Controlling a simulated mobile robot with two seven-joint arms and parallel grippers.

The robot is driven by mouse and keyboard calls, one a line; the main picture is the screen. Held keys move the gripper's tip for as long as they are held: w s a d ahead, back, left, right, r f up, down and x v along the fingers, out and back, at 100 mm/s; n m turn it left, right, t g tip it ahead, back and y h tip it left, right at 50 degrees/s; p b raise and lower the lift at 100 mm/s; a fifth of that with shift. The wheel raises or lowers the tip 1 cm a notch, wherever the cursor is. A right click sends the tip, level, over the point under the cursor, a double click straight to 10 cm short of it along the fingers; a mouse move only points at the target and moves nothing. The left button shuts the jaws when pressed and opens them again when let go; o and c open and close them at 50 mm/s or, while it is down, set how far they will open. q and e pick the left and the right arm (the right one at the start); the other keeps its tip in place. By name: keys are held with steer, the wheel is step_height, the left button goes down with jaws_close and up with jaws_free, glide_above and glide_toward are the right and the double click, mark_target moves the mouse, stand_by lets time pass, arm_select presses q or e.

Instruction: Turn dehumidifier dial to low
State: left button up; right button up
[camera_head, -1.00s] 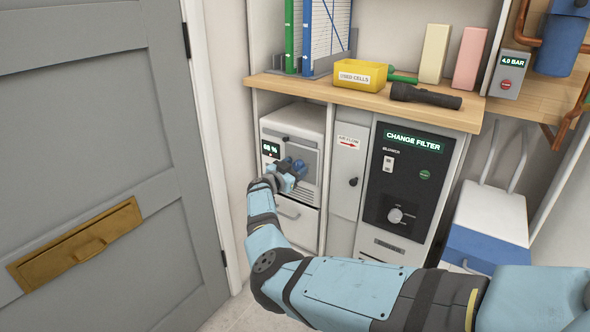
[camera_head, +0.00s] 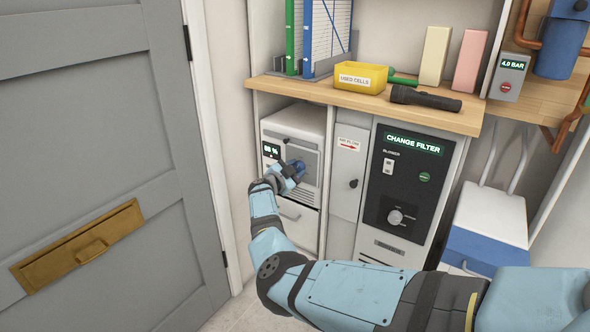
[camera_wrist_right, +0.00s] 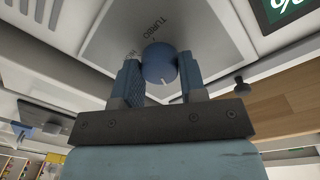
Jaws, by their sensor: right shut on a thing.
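The dehumidifier (camera_head: 291,120) is the white unit with a small lit percent display (camera_head: 271,151), under the wooden shelf at the left. Its blue dial (camera_wrist_right: 159,62) shows in the right wrist view between my fingers, with a white mark on its lower edge. In the head view my gripper mostly hides the dial. My left gripper is out of view.
A control panel reading CHANGE FILTER (camera_head: 413,142) with its own round knob stands to the right. The shelf (camera_head: 345,98) above holds a yellow box (camera_head: 360,77) and a black flashlight (camera_head: 425,98). A grey door (camera_head: 95,130) stands at left.

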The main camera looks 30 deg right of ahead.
steer(key=m, duration=0.6)
steer(key=shift+y, duration=0.3)
steer(key=shift+r+m, duration=0.1)
steer(key=shift+m, duration=1.2)
arm_select(q)
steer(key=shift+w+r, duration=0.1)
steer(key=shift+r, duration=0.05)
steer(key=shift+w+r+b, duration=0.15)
steer(key=shift+b, duration=0.15)
arm_select(e)
steer(key=shift+d+m, duration=0.1)
steer(key=shift+m, duration=0.2)
steer(key=o, duration=0.9)
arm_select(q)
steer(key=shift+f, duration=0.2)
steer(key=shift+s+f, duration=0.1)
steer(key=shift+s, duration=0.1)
arm_select(e)
steer(key=shift+s, duration=0.1)
